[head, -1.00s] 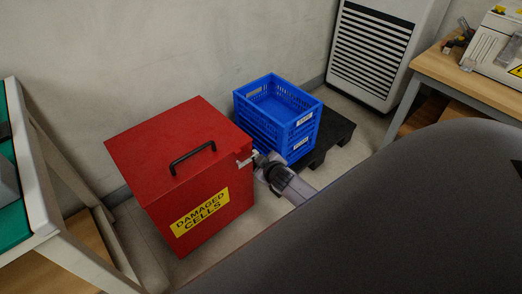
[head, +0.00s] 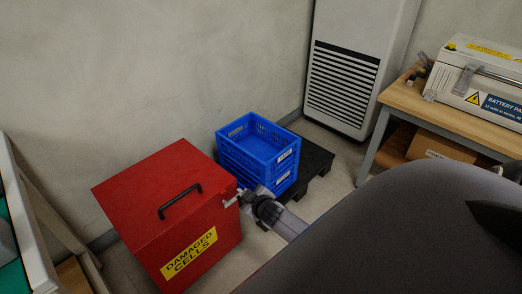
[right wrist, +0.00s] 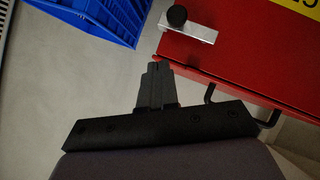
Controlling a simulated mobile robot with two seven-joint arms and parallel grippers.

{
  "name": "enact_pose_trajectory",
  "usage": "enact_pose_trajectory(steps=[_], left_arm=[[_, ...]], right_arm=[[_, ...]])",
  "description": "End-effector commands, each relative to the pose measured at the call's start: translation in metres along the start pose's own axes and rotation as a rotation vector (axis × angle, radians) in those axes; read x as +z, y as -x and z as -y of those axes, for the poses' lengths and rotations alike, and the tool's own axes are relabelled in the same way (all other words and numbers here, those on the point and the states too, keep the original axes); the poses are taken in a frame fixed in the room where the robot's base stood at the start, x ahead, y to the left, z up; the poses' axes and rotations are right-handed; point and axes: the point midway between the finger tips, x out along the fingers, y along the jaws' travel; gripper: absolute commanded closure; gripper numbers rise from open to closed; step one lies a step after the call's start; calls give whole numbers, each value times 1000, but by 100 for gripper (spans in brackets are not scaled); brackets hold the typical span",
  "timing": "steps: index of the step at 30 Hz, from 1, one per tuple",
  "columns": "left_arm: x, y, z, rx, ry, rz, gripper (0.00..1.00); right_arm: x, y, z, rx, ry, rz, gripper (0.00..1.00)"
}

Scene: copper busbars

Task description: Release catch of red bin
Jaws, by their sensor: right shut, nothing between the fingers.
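The red bin (head: 140,228) stands on the floor with its lid down. It has a black handle (head: 180,202) on top and a yellow "DAMAGED CELLS" label (head: 189,254) on its front. Its catch (head: 231,200) is a small silver plate at the right edge of the lid. In the right wrist view the catch (right wrist: 188,31) carries a round black knob (right wrist: 177,16). My right gripper (head: 250,197) is beside the catch; in the wrist view its fingers (right wrist: 155,72) are together and empty, apart from the plate. My left gripper is not in view.
Stacked blue crates (head: 258,157) stand on a black pallet (head: 316,160) just behind my right gripper. A white floor unit (head: 355,60) stands by the wall. A wooden table (head: 410,100) with a battery pack case is at right, and another bench (head: 35,215) at left.

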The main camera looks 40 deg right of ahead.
Motion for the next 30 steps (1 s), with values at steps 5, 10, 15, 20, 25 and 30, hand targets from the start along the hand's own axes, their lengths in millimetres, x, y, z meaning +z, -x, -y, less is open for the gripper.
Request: enact_pose_trajectory(steps=[5,10,15,20,25,30], left_arm=[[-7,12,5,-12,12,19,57],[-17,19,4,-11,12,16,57],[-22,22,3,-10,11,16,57],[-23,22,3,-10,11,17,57],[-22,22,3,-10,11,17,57],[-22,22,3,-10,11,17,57]], right_arm=[[-2,35,-9,-1,1,-1,100],[-1,59,-14,0,1,-1,100],[1,74,-16,0,0,-2,100],[2,79,-16,0,0,-1,100],[2,78,-16,1,0,-2,100],[2,78,-16,0,0,-2,100]])
